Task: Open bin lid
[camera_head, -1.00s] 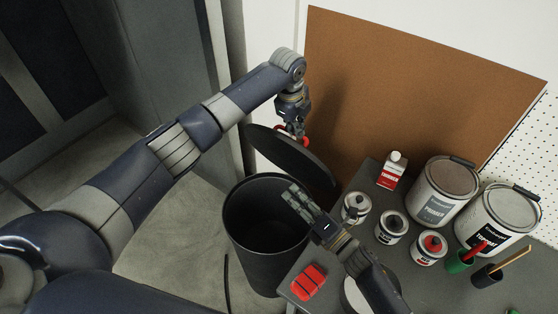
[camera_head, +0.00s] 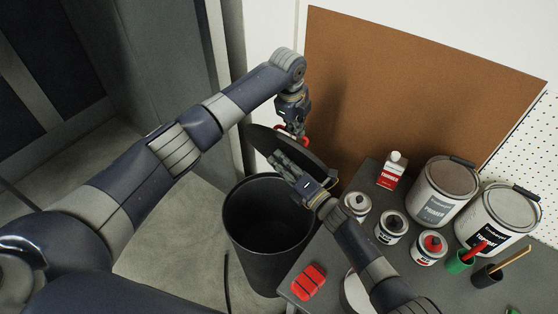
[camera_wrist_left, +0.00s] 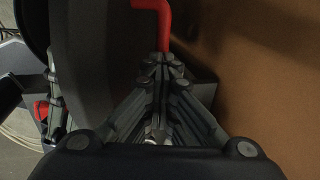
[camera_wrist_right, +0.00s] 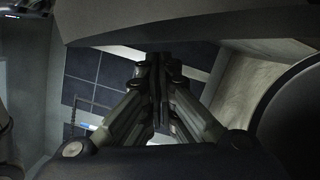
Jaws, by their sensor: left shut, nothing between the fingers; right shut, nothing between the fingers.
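The black bin (camera_head: 245,230) stands open on the floor beside the table. Its dark lid (camera_head: 318,170) is raised and tilted steeply behind the opening. A red handle (camera_head: 279,131) is at the lid's upper edge and also shows in the left wrist view (camera_wrist_left: 165,20). My left gripper (camera_head: 292,136) is shut at the handle, with its tips touching or just short of it; I cannot tell which. My right gripper (camera_head: 277,158) is shut and empty, above the bin opening and in front of the lid, hiding part of it. Whether it touches the lid is unclear.
The grey table (camera_head: 325,245) at the right holds paint cans (camera_head: 445,190), smaller tins (camera_head: 390,228), a thinner bottle (camera_head: 391,172) and a red item (camera_head: 308,282) near its left edge. A brown board (camera_head: 420,85) leans behind. The floor left of the bin is clear.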

